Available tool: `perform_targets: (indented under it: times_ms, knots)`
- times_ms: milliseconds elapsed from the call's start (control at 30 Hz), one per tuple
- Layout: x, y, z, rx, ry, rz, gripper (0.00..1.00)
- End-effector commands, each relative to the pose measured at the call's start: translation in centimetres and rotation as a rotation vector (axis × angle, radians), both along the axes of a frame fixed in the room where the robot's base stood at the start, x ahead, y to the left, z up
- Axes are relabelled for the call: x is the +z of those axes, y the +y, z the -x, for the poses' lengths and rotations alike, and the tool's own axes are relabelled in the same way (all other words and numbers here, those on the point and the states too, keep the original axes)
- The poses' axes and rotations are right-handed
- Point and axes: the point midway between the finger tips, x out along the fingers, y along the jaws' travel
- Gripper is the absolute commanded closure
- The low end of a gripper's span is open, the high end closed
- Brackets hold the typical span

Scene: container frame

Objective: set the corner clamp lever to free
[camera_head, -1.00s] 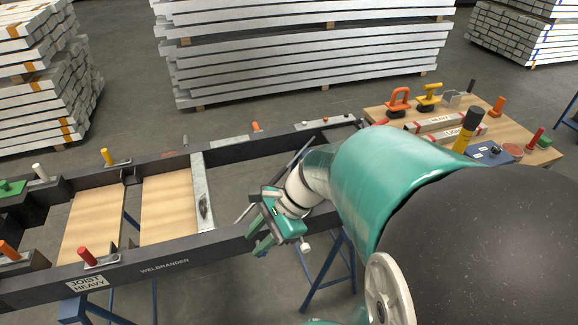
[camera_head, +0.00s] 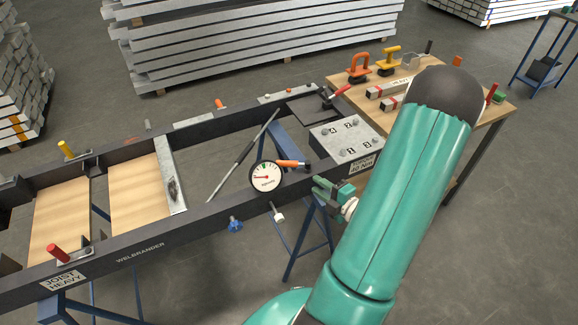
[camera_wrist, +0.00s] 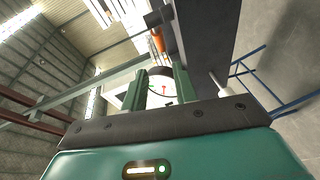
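No label in view names the corner clamp lever. An orange lever (camera_head: 290,163) lies roughly level beside a round white gauge (camera_head: 266,177) on the near rail. A red lever (camera_head: 340,91) sits tilted at the frame's far right corner. I cannot tell which of them is the corner clamp's. My gripper (camera_head: 320,189) is just right of the gauge and below the orange lever, close to the near rail. In the wrist view its two green fingers are apart and empty, with the gauge face (camera_wrist: 160,90) beyond them. An orange piece (camera_wrist: 158,41) shows above the gauge.
A numbered block (camera_head: 345,138) stands at the frame's right end, near my arm. The dark near rail (camera_head: 190,222) runs left. A thin rod (camera_head: 243,157) slants across the opening. The wooden bench (camera_head: 480,110) behind holds clamps and bars. Blue trestle legs (camera_head: 300,240) stand below.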

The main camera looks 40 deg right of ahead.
Motion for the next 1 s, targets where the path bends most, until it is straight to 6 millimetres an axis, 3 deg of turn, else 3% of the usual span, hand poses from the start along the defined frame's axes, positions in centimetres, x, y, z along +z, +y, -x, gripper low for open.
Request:
perform_targets:
  times_ms: [167,700,1000]
  knots:
    - [-0.2,0.0,-1.7,0.003,0.000,0.000,0.71]
    - [-1.6,0.0,-11.7,0.003,0.001,0.002,0.71]
    - [-1.8,-0.1,-13.5,0.001,0.001,0.001,0.71]
